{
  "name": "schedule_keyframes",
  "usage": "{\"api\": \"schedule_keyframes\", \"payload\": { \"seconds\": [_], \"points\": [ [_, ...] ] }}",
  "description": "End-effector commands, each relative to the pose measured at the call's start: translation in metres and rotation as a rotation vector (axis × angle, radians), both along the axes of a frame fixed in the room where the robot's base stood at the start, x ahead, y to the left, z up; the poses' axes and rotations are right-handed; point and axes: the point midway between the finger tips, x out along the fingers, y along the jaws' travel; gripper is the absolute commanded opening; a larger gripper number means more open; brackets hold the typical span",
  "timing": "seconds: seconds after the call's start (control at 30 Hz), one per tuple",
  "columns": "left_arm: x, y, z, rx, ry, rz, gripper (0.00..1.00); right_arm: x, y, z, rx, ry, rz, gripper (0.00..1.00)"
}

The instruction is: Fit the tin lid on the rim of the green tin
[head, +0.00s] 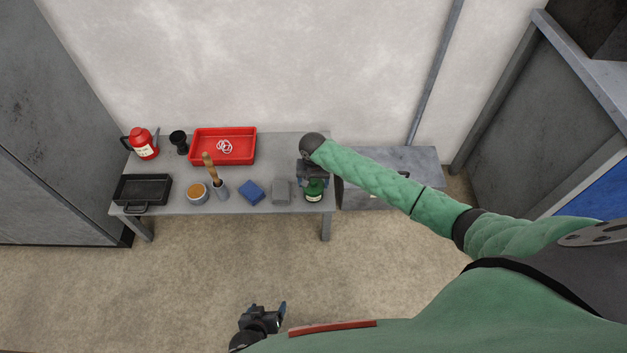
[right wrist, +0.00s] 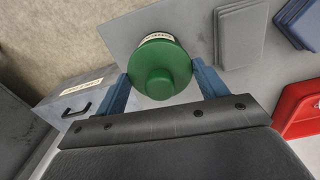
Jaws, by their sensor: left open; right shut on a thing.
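The tin lid (right wrist: 158,68) is a round green disc with a raised knob, seen from above in the right wrist view. The green tin (head: 314,195), with a pale label, stands at the right end of the grey table in the head view. My right gripper (head: 313,181) is over the tin, its blue fingers on both sides of the lid, shut on it. The lid hides most of the tin in the wrist view, and I cannot tell whether it is seated on the rim. My left gripper (head: 268,312) is open and empty, low in front of the table.
A grey drawer cabinet (head: 410,165) stands right.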

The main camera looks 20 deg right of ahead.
Motion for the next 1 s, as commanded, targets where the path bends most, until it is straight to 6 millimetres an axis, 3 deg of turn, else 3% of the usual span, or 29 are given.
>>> {"api": "schedule_keyframes", "payload": {
  "seconds": [0.2, 0.23, 0.37, 0.73, 1.0],
  "points": [
    [-0.003, 0.000, -0.004, 0.001, 0.008, -0.001, 0.79, 0.000, 0.000, -0.001, 0.000, 0.000, 0.000, 0.49],
    [-0.003, 0.000, -0.004, 0.002, 0.009, -0.001, 0.79, 0.000, 0.000, -0.001, 0.000, 0.000, 0.000, 0.74],
    [-0.005, 0.000, -0.006, 0.002, 0.012, -0.002, 0.79, 0.000, 0.000, 0.000, 0.000, 0.000, 0.000, 0.97],
    [-0.006, 0.000, -0.005, 0.002, 0.013, -0.001, 0.79, 0.000, 0.000, 0.005, 0.000, 0.000, 0.000, 0.97],
    [-0.004, 0.000, 0.000, 0.002, 0.012, -0.002, 0.79, 0.001, 0.000, 0.044, 0.001, -0.001, 0.000, 0.97]
  ]
}}
